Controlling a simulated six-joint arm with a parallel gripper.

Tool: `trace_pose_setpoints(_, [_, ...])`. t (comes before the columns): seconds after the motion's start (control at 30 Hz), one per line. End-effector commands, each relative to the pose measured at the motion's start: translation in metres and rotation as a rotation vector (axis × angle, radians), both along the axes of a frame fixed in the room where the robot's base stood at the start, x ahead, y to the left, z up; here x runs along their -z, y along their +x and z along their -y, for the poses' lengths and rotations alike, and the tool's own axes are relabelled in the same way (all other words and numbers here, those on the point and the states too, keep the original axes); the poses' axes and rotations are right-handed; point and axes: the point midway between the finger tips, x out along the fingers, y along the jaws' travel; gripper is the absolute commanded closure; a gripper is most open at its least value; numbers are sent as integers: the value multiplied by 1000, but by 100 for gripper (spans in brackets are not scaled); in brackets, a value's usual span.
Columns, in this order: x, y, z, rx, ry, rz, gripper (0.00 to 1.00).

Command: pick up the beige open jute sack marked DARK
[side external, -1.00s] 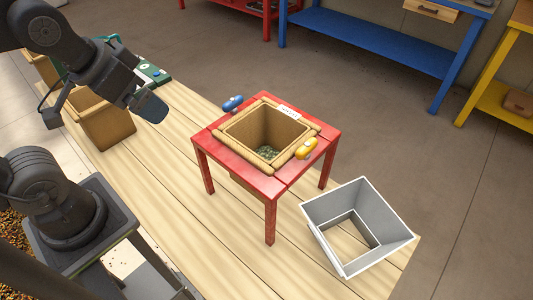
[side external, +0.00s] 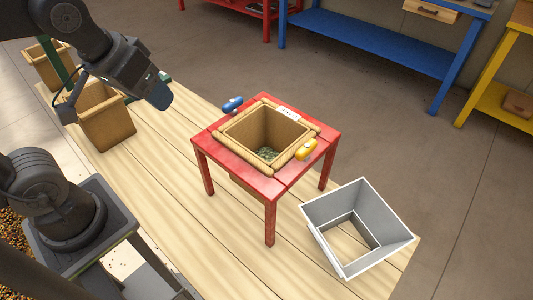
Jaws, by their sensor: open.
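A beige open sack (side external: 107,130) stands upright on the wooden bench at the left; part of its top is hidden by my arm. A second beige open sack (side external: 48,72) stands behind it at the far left. A third open sack (side external: 283,158) sits in the red stand (side external: 215,150) with greenish beans at its bottom. Its white label (side external: 289,114) is too small to read, and I cannot tell which sack is marked DARK.
A grey open square funnel (side external: 355,190) lies at the bench's right end. Blue (side external: 232,104) and yellow (side external: 306,149) clamps sit on the red stand. Green equipment (side external: 166,77) is mostly hidden behind my arm. Bare bench planks (side external: 165,175) lie between the left sack and the stand.

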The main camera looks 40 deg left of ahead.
Motion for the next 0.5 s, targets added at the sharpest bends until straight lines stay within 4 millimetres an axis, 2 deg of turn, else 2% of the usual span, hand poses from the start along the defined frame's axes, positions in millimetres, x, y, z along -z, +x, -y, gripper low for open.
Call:
trace_pose_setpoints(0.27, [16, 76, 11, -597, -210, -208, 40])
trace_pose_setpoints(0.4, [38, 113, 19, -918, -267, -292, 40])
trace_pose_setpoints(0.5, [55, 133, 24, -1110, -285, -332, 40])
